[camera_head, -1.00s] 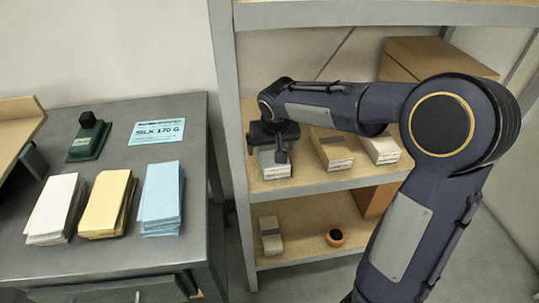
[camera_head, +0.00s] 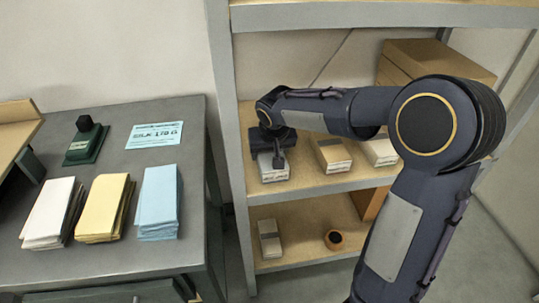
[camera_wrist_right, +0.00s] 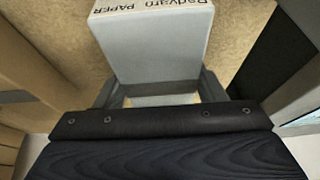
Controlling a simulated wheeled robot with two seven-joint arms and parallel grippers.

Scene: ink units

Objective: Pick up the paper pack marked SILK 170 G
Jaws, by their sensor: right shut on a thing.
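My right gripper (camera_head: 273,152) is at the left end of the middle shelf, shut on a grey-white paper pack (camera_head: 267,169). In the right wrist view the pack (camera_wrist_right: 152,50) sits between the fingers, with printing on its end that includes the word PAPER. I cannot read SILK 170 G on it. The pack appears to rest on the shelf. A light-blue card (camera_head: 154,135) on the grey table reads SILK 170 G. My left gripper is out of view.
Two more packs, one tan-topped (camera_head: 331,154) and one pale (camera_head: 381,150), stand to the right on the same shelf (camera_head: 330,183). The lower shelf holds another pack (camera_head: 270,239) and a round brown item (camera_head: 334,239). White, yellow and blue paper stacks (camera_head: 158,203) lie on the table.

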